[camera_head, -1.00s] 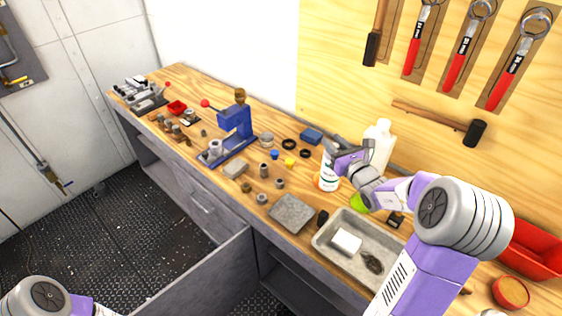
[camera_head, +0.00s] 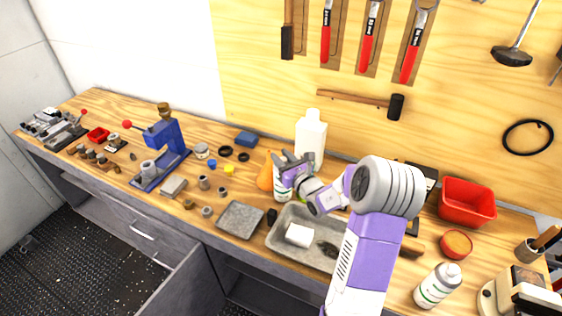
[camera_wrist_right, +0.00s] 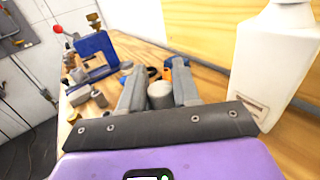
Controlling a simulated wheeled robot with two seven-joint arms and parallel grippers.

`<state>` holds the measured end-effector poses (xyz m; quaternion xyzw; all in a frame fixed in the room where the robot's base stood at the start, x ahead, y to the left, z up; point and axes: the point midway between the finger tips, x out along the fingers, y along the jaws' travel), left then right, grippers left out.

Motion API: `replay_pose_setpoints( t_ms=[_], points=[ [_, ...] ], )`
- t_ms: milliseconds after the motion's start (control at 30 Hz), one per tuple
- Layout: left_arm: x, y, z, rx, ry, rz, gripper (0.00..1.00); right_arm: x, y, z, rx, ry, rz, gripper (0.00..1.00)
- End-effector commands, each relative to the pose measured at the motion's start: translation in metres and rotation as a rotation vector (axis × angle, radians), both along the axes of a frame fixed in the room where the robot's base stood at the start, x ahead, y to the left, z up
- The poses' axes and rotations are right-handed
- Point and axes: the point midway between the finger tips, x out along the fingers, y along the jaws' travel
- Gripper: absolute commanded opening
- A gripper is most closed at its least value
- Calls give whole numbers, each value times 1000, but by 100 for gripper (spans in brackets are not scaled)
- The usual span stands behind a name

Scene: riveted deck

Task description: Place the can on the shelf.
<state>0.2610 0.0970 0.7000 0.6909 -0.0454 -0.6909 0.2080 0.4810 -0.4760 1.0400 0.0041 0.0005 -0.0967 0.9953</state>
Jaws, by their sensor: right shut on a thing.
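My right gripper (camera_head: 290,168) is shut on a white can (camera_head: 282,193) with a coloured label, over the back part of the workbench. The can looks upright. I cannot tell whether its base touches the bench. In the right wrist view, the grey top of the can (camera_wrist_right: 160,96) shows between the two fingers of the right gripper (camera_wrist_right: 158,82). An open shelf space (camera_head: 243,293) under the bench top may be the shelf; its inside is mostly out of sight. My left gripper is not in view.
A tall white bottle (camera_head: 311,140) stands close behind the can, and an orange cone (camera_head: 265,178) stands to its left. A metal tray (camera_head: 279,239) lies in front. A blue press (camera_head: 165,140), small parts and a red bin (camera_head: 467,203) also occupy the bench.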

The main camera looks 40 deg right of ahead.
Motion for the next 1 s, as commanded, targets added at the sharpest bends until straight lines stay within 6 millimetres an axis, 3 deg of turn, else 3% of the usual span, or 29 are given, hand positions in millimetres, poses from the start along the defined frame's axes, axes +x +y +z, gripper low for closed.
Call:
replay_pose_setpoints(
  t_ms=[67,433,467,600,1000],
  points=[
    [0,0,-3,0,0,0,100,0,0,-8,0,-2,0,0],
    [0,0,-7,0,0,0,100,0,0,-12,-2,-4,0,0],
    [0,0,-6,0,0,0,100,0,0,-12,0,-1,0,36],
    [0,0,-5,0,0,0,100,0,0,-11,0,0,0,57],
    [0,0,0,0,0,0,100,-2,0,-6,-1,0,-1,57]
  ],
)
